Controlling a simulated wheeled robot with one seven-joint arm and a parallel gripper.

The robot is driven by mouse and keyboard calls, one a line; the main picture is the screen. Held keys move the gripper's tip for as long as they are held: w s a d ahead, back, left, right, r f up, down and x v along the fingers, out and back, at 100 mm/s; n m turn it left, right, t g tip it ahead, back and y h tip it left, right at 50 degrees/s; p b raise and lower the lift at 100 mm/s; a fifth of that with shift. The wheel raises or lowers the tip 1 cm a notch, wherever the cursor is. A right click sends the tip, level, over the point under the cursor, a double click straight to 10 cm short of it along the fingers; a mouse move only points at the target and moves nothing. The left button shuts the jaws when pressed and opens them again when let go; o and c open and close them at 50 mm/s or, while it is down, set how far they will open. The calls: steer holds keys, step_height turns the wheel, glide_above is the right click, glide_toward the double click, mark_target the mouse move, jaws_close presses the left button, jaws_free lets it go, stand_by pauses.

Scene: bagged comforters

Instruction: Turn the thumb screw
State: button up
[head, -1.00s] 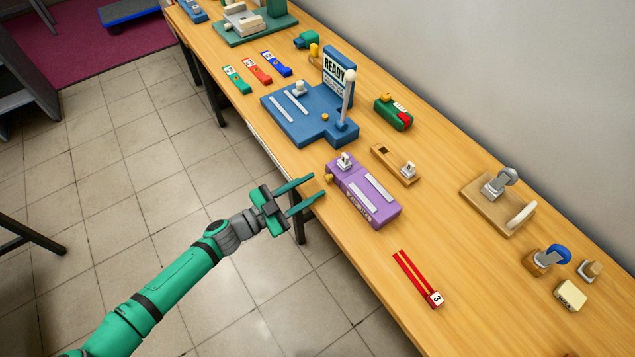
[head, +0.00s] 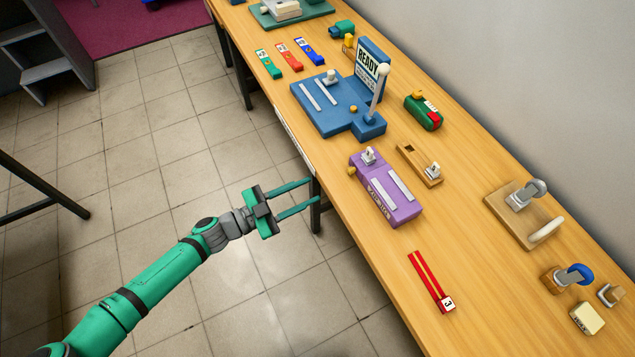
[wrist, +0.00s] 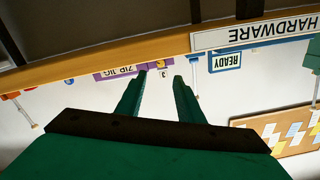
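The purple zip jig (head: 388,187) lies near the front edge of the table, with two pale strips and a small clamp on top. A small yellow knob (head: 351,170) on its left end looks like the thumb screw. My gripper (head: 313,191) is open and empty, left of the jig, with its fingers pointing at the table edge and apart from the knob.
The wooden table (head: 470,270) runs diagonally. A blue READY fixture (head: 335,105) stands behind the jig, a wooden slotted block (head: 418,165) to its right. A red two-strip piece (head: 428,280) lies in front. Tiled floor (head: 150,150) is free left of the table.

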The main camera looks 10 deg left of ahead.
steer(key=s+a+f+n+t+y, duration=0.2)
steer(key=s+f+n+y, duration=0.15)
steer(key=s, duration=0.65)
steer(key=s+a+f+n+t+y, duration=0.1)
steer(key=s+f+n+y, duration=0.2)
steer(key=s, duration=0.7)
steer(key=s+d+n+t+y, duration=0.1)
steer(key=s+d+n+y, duration=0.2)
steer(key=s+d, duration=0.35)
steer(key=s+d+r+n+y, duration=0.3)
steer(key=d+r+n+y, duration=0.2)
steer(key=d, duration=0.1)
steer(key=shift+s+d+r+t, duration=0.15)
steer(key=shift+s+d+t, duration=0.15)
steer(key=shift+d, duration=0.05)
